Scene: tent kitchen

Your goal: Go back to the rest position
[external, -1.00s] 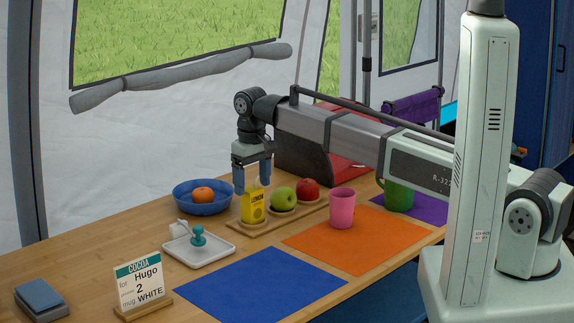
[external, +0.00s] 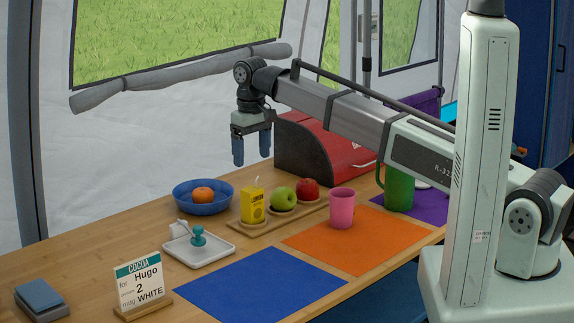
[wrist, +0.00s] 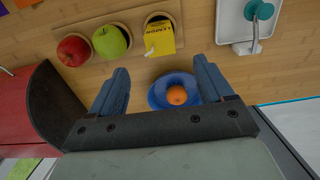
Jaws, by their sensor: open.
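My gripper (external: 251,147) is open and empty, with its blue fingers apart and pointing down. It hangs in the air above the back of the table, over the area between the blue bowl and the wooden fruit board. In the wrist view the gripper (wrist: 158,95) shows both fingers spread, with table and the blue bowl below and nothing held between them.
A yellow lemon carton (external: 253,206), a green apple (external: 284,197) and a red apple (external: 307,189) stand on the wooden board. A blue bowl (external: 181,205) holds an orange (external: 203,195). A red-and-black box (external: 320,145) stands behind. Pink (external: 341,208) and green mugs (external: 399,190) stand right.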

